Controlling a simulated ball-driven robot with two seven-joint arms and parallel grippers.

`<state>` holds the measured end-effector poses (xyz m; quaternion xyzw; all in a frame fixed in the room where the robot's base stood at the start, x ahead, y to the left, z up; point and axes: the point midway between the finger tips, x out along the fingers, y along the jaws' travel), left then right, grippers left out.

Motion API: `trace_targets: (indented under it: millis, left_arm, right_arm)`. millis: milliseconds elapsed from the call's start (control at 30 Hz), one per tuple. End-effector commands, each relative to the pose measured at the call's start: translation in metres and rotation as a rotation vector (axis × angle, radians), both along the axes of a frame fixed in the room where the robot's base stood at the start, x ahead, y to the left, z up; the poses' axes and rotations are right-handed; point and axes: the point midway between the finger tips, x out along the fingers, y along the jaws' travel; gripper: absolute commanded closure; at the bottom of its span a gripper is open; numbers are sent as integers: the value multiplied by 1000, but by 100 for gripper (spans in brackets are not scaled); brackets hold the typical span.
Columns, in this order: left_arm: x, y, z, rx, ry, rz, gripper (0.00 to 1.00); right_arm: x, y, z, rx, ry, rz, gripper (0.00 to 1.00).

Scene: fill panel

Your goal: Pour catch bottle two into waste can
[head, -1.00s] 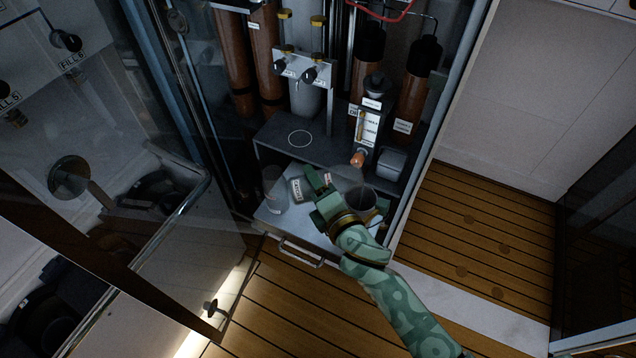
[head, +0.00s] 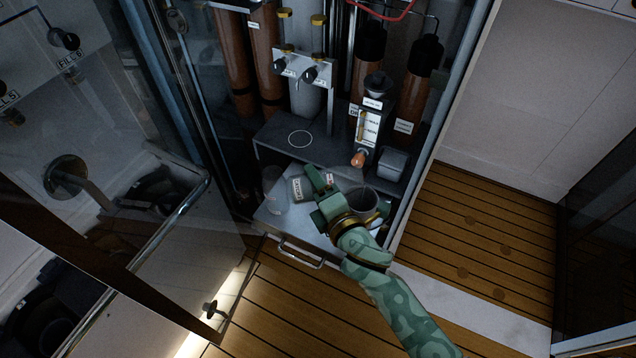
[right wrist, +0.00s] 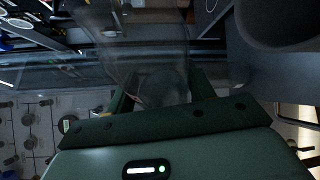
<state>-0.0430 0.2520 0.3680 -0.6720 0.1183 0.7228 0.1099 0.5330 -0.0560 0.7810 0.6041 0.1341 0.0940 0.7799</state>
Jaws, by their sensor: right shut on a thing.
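My right gripper (head: 322,192) is over the pull-out shelf (head: 300,228), shut on a clear bottle. In the right wrist view, the clear bottle (right wrist: 145,55) stands out between the two fingers of the gripper (right wrist: 155,98). In the head view the bottle is mostly hidden or too faint to see, so its exact tilt and any liquid cannot be told. The dark grey waste can (head: 362,203) is just right of the gripper, open at the top. Its rim and wall also fill the upper right of the right wrist view (right wrist: 270,35). My left gripper is not in view.
Another clear vessel (head: 275,194) stands on the shelf's left side, beside a small labelled block (head: 298,189). Behind are a dark raised deck (head: 275,133), a dispenser with an orange tip (head: 359,158) and a grey box (head: 392,163). Glass doors flank the cabinet.

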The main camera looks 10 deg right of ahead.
Motion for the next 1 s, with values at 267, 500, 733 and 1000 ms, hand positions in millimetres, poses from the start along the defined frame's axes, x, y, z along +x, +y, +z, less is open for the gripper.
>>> trace_targets:
  millis: [267, 500, 733, 1000]
  left_arm:
    - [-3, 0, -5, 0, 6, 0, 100]
    - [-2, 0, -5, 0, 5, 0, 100]
    - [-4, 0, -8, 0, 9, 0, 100]
    - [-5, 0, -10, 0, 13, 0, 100]
  right_arm:
    - [0, 0, -1, 60, -4, 0, 70]
    - [0, 0, 0, 64, -5, 0, 70]
    - [0, 0, -2, 96, -5, 0, 70]
    - [0, -1, -1, 134, -9, -1, 70]
